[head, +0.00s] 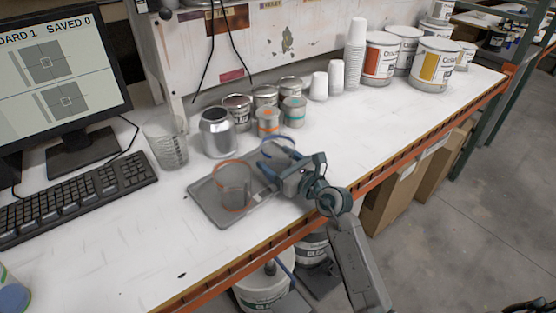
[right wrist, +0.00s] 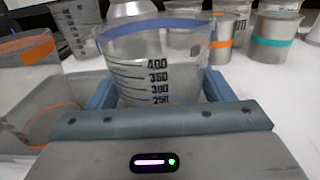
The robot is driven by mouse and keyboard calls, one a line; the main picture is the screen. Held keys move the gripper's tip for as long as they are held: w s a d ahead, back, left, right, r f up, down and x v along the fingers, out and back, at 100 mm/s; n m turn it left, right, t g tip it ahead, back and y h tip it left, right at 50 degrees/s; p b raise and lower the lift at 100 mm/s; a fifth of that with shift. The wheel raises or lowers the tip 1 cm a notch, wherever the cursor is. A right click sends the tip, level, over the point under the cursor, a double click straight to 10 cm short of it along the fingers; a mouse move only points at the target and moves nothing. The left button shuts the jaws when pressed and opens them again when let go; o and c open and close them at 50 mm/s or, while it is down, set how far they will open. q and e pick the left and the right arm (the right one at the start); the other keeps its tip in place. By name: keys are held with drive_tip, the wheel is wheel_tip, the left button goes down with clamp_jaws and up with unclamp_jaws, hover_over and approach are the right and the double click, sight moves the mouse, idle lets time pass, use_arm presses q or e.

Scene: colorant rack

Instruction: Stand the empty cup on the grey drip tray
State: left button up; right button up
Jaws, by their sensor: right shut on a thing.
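My right gripper (head: 274,160) is shut on a clear cup with a blue rim (right wrist: 160,62). The cup has black volume marks and looks empty in the right wrist view. In the head view it is at the back right end of the grey drip tray (head: 208,208), largely hidden by my gripper; I cannot tell whether its base touches the tray. A clear cup with orange rings (head: 233,186) stands on the tray to the left of the held cup. It also shows at the left edge of the right wrist view (right wrist: 40,100). My left gripper is not in view.
Behind the tray stand a clear measuring jug (head: 166,145), a silver can (head: 218,135) and several small tins (head: 267,123). A keyboard (head: 80,190) and monitor are at left. Paint cans (head: 380,60) and white cups (head: 355,55) stand farther back.

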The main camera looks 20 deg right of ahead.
drive_tip(key=o, duration=1)
drive_tip(key=shift+o, duration=0.2)
drive_tip(key=b+v, duration=0.1)
drive_tip(key=v, duration=1.1)
drive_tip(key=shift+r, duration=0.15)
